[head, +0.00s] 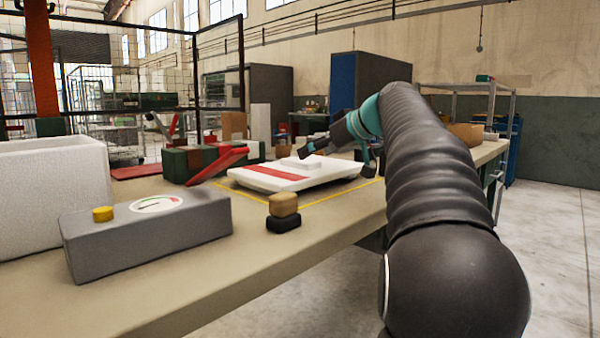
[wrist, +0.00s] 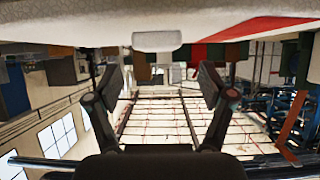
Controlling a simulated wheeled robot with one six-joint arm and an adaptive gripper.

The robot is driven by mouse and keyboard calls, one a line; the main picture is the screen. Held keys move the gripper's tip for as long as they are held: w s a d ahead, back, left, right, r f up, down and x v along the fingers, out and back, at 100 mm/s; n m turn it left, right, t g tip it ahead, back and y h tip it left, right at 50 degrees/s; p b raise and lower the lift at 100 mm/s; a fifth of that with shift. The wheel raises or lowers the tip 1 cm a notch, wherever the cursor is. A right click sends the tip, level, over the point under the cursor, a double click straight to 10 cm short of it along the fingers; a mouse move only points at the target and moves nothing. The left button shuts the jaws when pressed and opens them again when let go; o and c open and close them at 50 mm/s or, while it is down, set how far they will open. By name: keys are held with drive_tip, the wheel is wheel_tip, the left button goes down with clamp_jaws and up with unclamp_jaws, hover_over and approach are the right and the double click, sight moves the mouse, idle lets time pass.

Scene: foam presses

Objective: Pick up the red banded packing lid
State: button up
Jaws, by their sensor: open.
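The packing lid (head: 335,174) is a white slab with a red band, lying flat on the bench at mid-distance. A small white raised block (head: 301,163) stands on its top. My gripper (head: 337,160) is open at the lid, with one dark finger near the block and the other by the lid's right side. In the wrist view, which looks upside down, the lid (wrist: 80,26) spans the top edge with its red band at right. The block (wrist: 157,41) shows in line with the gap between my open fingers (wrist: 161,84). I see nothing held, and contact cannot be told.
A grey gauge box with a yellow button (head: 150,232) and a small tan-and-black block (head: 284,212) stand nearer on the bench. A white foam box (head: 50,195) is at left. A red-handled green press (head: 205,162) sits behind the lid. Yellow tape (head: 335,195) marks the bench.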

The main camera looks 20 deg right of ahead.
sight(306, 160)
drive_tip(key=x, duration=0.4)
drive_tip(key=shift+w+f, duration=0.2)
drive_tip(key=shift+w, duration=0.15)
drive_tip(key=c, duration=1.1)
